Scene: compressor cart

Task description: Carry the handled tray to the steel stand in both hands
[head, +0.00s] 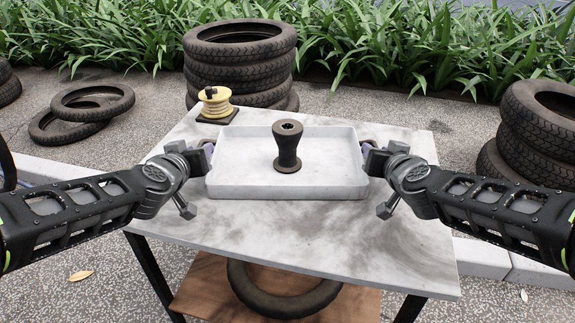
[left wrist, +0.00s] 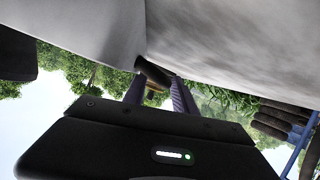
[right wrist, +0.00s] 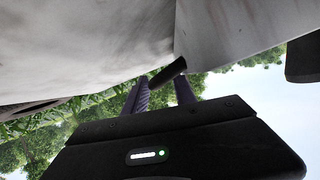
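The pale handled tray (head: 240,190) lies flat on the worn grey-white table, with a dark spool-shaped part (head: 287,148) standing upright in it. My left gripper (head: 208,152) is at the tray's left end. In the left wrist view its two fingers (left wrist: 156,92) stand apart on either side of the dark handle bar (left wrist: 153,72). My right gripper (head: 366,150) is at the right end. In the right wrist view its fingers (right wrist: 162,92) also stand apart around the other handle bar (right wrist: 168,72). I see no separate steel stand.
A yellow cable reel (head: 215,103) sits at the table's (head: 330,240) back left corner. Tyre stacks stand behind (head: 240,60) and at right (head: 540,120); loose tyres lie at left (head: 92,103). A tyre (head: 282,300) rests on the lower shelf. The table's front is clear.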

